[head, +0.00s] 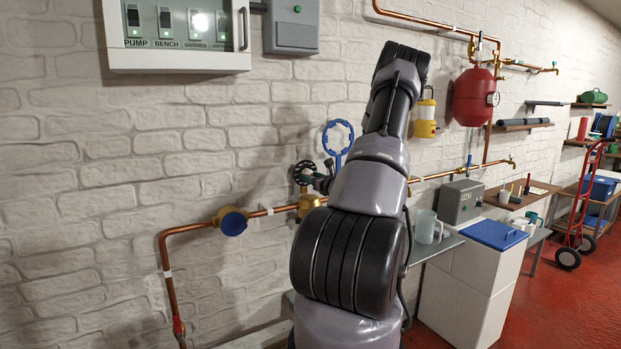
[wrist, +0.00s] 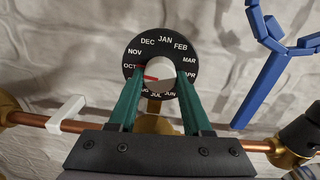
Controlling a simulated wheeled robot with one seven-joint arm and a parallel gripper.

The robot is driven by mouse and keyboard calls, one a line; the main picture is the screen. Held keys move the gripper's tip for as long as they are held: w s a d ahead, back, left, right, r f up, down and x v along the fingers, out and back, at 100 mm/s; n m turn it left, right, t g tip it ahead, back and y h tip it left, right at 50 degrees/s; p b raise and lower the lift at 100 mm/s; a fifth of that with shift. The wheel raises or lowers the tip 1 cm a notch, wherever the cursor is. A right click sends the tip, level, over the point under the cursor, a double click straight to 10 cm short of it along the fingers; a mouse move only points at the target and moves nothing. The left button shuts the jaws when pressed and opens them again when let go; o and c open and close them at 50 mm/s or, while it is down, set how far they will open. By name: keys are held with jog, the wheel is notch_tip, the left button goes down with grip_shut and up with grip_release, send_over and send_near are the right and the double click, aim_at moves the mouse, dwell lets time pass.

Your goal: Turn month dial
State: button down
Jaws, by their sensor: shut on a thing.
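The month dial is a black ring (wrist: 165,43) with white month names, JAN at the top, in the wrist view. A pale round knob (wrist: 159,70) sits at its middle. A red mark shows at the knob's left, pointing toward the ring just below OCT. My gripper (wrist: 160,82) has its two green fingers on either side of the knob, shut on it. The fingers cover parts of the lower left and lower right labels. In the head view the dial (head: 303,170) is a small dark disc above a brass body, partly hidden by my gripper and arm.
A copper pipe (wrist: 68,124) runs along the white brick wall below the dial. A blue ring-shaped tool (head: 338,138) hangs just right of it. A blue-faced round fitting (head: 233,223) is on the pipe to the left. A grey switch panel (head: 180,58) is above.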

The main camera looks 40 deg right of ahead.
jog(key=m, duration=0.6)
jog(key=shift+a, duration=0.1)
jog(key=m, duration=0.4)
jog(key=shift+m, duration=0.4)
jog(key=shift+c, duration=1.7)
grip_release()
jog(key=shift+s, duration=0.1)
jog(key=s, duration=1)
jog(key=shift+s+a, duration=0.3)
jog(key=shift+a, duration=0.05)
